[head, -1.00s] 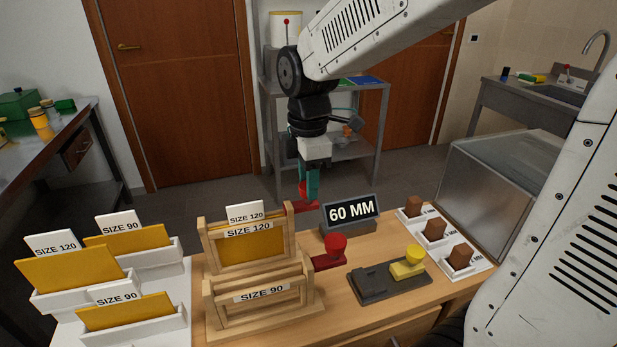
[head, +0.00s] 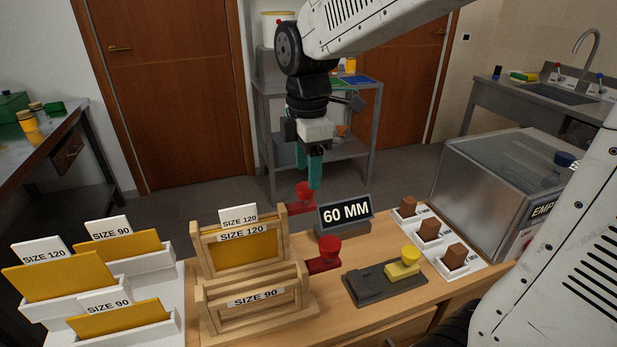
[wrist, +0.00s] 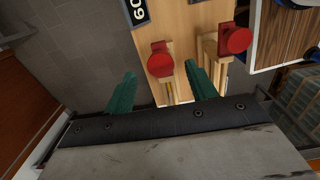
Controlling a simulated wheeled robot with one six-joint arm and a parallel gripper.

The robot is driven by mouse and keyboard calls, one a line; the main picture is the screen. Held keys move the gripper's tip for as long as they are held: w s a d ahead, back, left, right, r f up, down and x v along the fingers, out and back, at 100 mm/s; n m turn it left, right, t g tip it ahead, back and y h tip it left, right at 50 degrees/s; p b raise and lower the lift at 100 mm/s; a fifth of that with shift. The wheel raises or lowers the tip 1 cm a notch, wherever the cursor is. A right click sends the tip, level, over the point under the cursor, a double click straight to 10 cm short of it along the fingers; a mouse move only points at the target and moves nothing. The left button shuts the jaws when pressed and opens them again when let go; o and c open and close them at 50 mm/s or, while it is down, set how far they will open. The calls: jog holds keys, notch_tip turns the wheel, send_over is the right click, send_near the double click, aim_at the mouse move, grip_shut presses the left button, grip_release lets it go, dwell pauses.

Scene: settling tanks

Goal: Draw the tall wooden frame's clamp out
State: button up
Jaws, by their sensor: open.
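The tall wooden frame (head: 198,255), labelled SIZE 120, stands upright at the back of the table with a yellow panel in it. Its red clamp (head: 304,193) sticks out at the frame's right side, with a round knob on top. In the wrist view this clamp's knob (wrist: 160,64) lies just ahead of the gap between the fingers. My gripper (head: 307,174) is open and empty, pointing down just above and behind the knob. The two green fingers also show in the wrist view (wrist: 162,88), spread apart. I see no contact with the clamp.
A lower SIZE 90 frame (head: 206,310) stands in front with its own red clamp (head: 324,256), close by. A 60 MM sign (head: 346,212) stands right of the clamp. A dark block with a yellow knob (head: 403,264) and small brown blocks (head: 430,228) lie further right.

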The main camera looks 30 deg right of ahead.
jog(key=shift+r, duration=2.25)
jog(key=shift+f+m, duration=0.1)
jog(key=shift+m, duration=0.7)
jog(key=s+d+f+m, duration=0.1)
jog(key=s+f+m, duration=0.1)
jog(key=s+m, duration=0.5)
jog(key=s+d+f+m+t, duration=0.1)
jog(key=s+d+f+m, duration=0.1)
jog(key=s+m, duration=0.6)
jog(key=s, duration=0.4)
jog(key=shift+s+d, duration=0.15)
jog(key=shift+d, duration=0.05)
